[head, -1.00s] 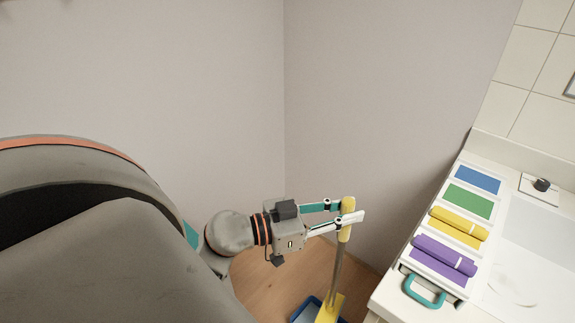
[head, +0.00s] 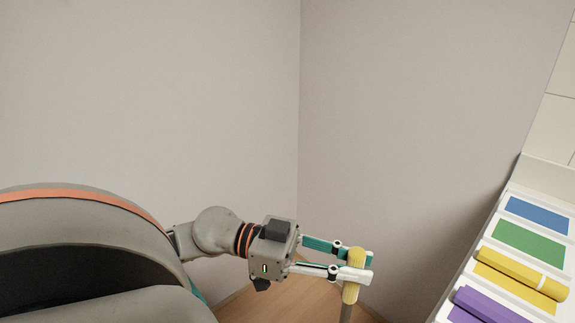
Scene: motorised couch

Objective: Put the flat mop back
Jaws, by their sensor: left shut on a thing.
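The flat mop's yellow handle grip (head: 354,272) stands roughly upright near the bottom of the head view, right of centre. A short piece of its grey pole shows below the grip; the rest of the mop is below the picture edge. My left gripper (head: 358,267) comes in from the left and is shut on the yellow grip, with one finger on each side of it. My right gripper is not in view.
A white counter at the right carries a tray with blue (head: 538,212), green (head: 527,241), yellow (head: 520,273) and purple (head: 486,306) fields. Rolled cloths lie on the yellow and purple ones. Bare walls meet in a corner behind the mop. Wooden floor (head: 270,300) shows below.

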